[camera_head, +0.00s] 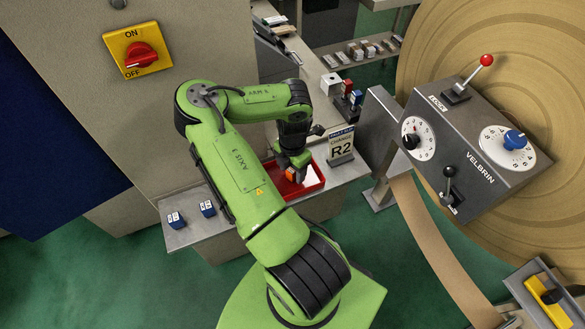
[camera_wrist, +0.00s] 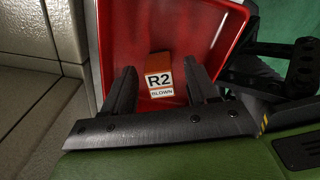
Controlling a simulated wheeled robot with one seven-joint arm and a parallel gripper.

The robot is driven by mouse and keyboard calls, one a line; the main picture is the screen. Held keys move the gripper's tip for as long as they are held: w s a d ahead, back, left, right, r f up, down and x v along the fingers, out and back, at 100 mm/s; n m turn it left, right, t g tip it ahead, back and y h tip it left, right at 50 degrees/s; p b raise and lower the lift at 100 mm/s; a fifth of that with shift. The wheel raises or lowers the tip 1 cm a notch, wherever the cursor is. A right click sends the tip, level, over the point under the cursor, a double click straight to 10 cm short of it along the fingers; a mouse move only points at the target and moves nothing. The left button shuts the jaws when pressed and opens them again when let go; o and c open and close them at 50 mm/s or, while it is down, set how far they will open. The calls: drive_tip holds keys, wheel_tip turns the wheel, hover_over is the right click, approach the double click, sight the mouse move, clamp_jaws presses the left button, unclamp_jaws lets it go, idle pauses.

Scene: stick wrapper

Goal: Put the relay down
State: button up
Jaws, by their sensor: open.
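The orange relay (camera_wrist: 160,61) has a white label reading "R2 BLOWN". In the wrist view it is in the red tray (camera_wrist: 215,30), between the two dark fingers of my gripper (camera_wrist: 161,82). The fingers stand apart, with a gap visible on each side of the relay.
Two small blue modules (camera_head: 207,208) lie on the grey bench (camera_head: 185,236) left of the tray. A grey VELBRIN control box (camera_head: 475,150) is farther right. A panel with a red switch (camera_head: 140,54) is at upper left.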

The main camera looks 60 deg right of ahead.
wheel_tip(320, 180, up, 12)
drive_tip(key=p, duration=0.2)
drive_tip(key=w+a+r+m+t+y, duration=0.1)
drive_tip(key=w+a+r+m+t, duration=0.15)
drive_tip(key=a+r+m, duration=0.4)
drive_tip(key=w+a+r+m+t+y, duration=0.1)
drive_tip(key=w+a+r+y, duration=0.15)
drive_tip(key=a, duration=0.65)
drive_tip(key=s+a+r+m+t+h, duration=0.2)
drive_tip(key=s+a+r+m+h, duration=0.1)
drive_tip(key=s+a+r+m, duration=0.6)
drive_tip(key=shift+s+a+r, duration=0.65)
drive_tip(key=shift+a, duration=0.35)
drive_tip(key=shift+h, duration=0.25)
